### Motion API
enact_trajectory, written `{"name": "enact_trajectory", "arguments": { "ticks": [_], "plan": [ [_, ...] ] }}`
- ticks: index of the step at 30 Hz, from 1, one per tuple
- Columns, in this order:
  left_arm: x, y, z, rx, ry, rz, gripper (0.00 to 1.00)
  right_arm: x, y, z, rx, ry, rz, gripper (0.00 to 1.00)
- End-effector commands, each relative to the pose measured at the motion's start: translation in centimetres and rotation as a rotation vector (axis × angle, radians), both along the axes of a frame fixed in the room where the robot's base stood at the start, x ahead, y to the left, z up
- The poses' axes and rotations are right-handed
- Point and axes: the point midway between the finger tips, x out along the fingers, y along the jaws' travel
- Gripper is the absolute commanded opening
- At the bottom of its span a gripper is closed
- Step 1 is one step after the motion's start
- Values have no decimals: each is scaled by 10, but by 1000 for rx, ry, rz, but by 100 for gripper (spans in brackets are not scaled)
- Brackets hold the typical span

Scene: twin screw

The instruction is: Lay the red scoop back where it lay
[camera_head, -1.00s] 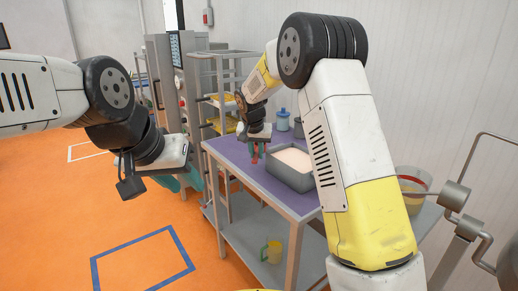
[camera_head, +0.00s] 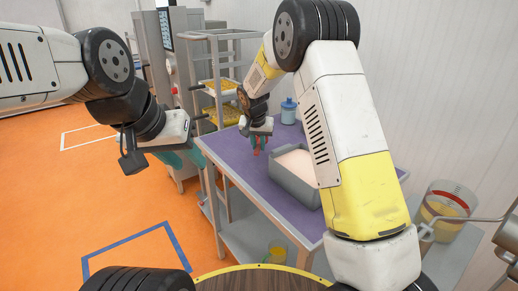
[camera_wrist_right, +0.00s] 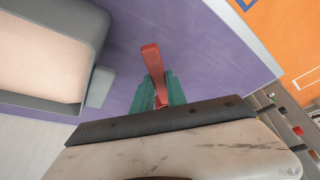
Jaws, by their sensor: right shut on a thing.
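The red scoop (camera_wrist_right: 153,62) is between the teal fingers of my right gripper (camera_wrist_right: 160,92), which is shut on it. In the head view the scoop (camera_head: 256,151) shows small, below my right gripper (camera_head: 259,143), over the purple table top (camera_head: 224,150) and left of the grey tub (camera_head: 292,181). In the wrist view the tub (camera_wrist_right: 100,85) is to the left, apart from the scoop. I cannot tell whether the scoop touches the table. My left gripper (camera_head: 181,158) hangs left of the table, its fingers mostly hidden behind the wrist.
Pale material fills the tub. A blue-lidded jar (camera_head: 288,111) stands behind it. A yellow jug (camera_head: 275,254) is on the lower shelf (camera_head: 244,236). A rack with yellow trays (camera_head: 218,85) stands behind the table. A clear red-banded container (camera_head: 445,208) is at right. Orange floor is open left.

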Motion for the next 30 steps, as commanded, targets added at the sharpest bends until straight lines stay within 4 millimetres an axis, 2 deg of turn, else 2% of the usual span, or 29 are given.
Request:
{"name": "enact_trajectory", "arguments": {
  "ticks": [5, 12, 23, 24, 26, 27, 30],
  "plan": [
    [0, 0, 0, 0, 0, 0, 36, 0, 0, -14, -1, -1, 0, 0],
    [0, 0, 0, 0, 1, 0, 36, 0, 0, -45, 0, 0, 0, 0],
    [0, 0, 0, 0, 1, 0, 36, 0, 0, -50, 0, 0, 0, 0],
    [0, 0, 0, 0, 1, 0, 36, 0, 0, -49, 0, -1, -1, 23],
    [0, 0, 0, 0, 1, 0, 36, 0, 0, -49, 0, -1, -1, 35],
    [0, 0, 0, 0, 1, 0, 36, 0, 0, -49, 0, -1, -1, 39],
    [0, 0, 0, 0, 1, 0, 36, 0, 0, -49, 0, -1, -1, 39]
  ]
}}
